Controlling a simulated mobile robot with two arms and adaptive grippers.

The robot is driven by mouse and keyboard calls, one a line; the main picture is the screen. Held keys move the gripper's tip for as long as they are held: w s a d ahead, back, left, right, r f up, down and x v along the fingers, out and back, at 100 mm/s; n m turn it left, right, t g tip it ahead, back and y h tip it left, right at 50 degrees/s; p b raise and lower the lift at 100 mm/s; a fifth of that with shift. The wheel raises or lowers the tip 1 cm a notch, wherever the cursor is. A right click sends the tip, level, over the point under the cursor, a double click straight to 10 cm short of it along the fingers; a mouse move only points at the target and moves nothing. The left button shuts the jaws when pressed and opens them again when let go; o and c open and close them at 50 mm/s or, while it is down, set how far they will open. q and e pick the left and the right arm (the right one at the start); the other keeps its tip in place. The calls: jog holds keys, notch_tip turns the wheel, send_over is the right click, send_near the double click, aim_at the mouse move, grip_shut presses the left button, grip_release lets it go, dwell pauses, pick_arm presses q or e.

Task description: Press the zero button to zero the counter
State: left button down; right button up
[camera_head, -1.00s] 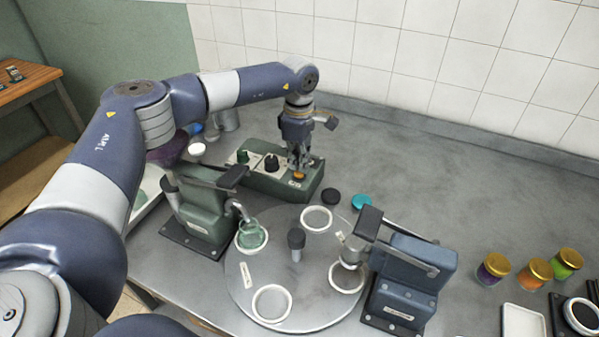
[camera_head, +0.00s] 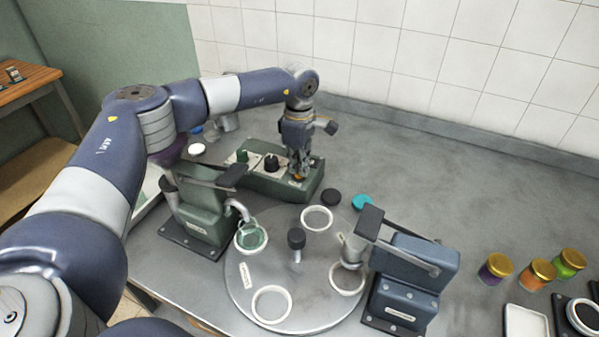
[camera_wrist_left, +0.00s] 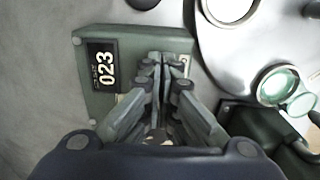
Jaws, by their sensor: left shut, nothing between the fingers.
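My left gripper (camera_head: 299,174) is shut and empty, pointing down over the right end of the box. A sliver of an orange button (camera_head: 298,179) shows at its fingertips; the rest is hidden, and I cannot tell whether they touch it. In the left wrist view the closed fingers (camera_wrist_left: 165,64) hide that part of the box. My right gripper is not in view.
A round turntable (camera_head: 247,297) with white rings and a glass jar (camera_head: 252,238) lies in front. A green dispenser (camera_head: 202,212) and a blue one (camera_head: 405,285) flank it. Black (camera_head: 331,197) and teal (camera_head: 362,202) lids lie right of the box. The back right is clear.

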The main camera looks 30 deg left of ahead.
pick_arm(q)
jog(key=shift+f, duration=0.2)
jog(key=shift+s+r, duration=0.1)
jog(key=shift+r+p, duration=0.6)
jog(key=shift+r, duration=0.2)
jog(key=shift+r+p, duration=1.6)
jog(key=shift+r, duration=1.05)
jog(key=s+d+r+p, duration=0.2)
jog(key=s+r+p, duration=0.2)
jog(key=r, duration=0.3)
jog(key=shift+s+p, duration=0.2)
jog(key=shift+p, duration=0.3)
